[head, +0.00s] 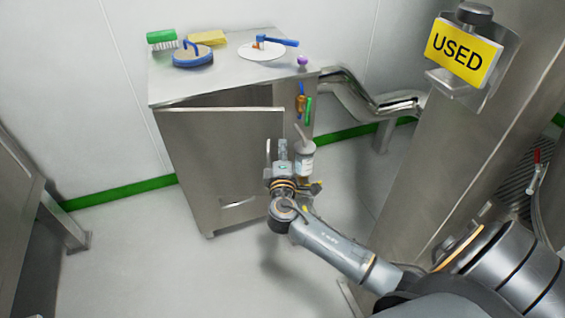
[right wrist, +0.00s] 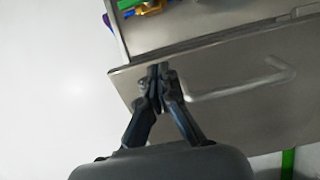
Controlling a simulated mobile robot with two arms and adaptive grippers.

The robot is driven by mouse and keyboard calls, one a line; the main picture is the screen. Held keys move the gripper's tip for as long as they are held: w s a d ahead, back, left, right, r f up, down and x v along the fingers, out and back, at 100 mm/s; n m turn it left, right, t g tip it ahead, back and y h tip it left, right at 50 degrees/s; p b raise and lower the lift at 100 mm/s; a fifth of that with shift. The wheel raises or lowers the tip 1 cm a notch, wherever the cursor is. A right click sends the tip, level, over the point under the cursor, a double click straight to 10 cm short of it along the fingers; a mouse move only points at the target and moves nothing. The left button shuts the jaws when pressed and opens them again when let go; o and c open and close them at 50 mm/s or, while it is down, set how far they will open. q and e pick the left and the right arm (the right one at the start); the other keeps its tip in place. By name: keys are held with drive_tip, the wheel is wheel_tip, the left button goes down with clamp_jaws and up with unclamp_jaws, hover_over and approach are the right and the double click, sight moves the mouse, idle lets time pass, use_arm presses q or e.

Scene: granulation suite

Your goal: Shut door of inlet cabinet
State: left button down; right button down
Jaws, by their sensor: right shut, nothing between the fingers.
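The steel inlet cabinet (head: 190,88) stands against the back wall in the head view. Its door (head: 215,155) is ajar, apart from the body at its right edge, with a dark gap along the top. The door handle (head: 268,150) is a bar near that free edge; it also shows in the right wrist view (right wrist: 240,90). My right gripper (head: 282,148) is shut and empty, at the door's free edge beside the handle. In the right wrist view its fingertips (right wrist: 160,74) overlap the door panel near its edge; I cannot tell whether they touch. My left gripper is out of view.
A green brush (head: 161,39), a yellow sponge (head: 207,38), a blue scrubber (head: 192,57) and a white disc (head: 258,52) lie on the cabinet top. A steel column with a yellow USED sign (head: 463,53) stands at right. The floor left of the cabinet is clear.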

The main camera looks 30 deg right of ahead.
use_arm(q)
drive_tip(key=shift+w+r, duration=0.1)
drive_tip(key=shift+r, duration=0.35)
use_arm(e)
drive_tip(key=shift+x, duration=1.4)
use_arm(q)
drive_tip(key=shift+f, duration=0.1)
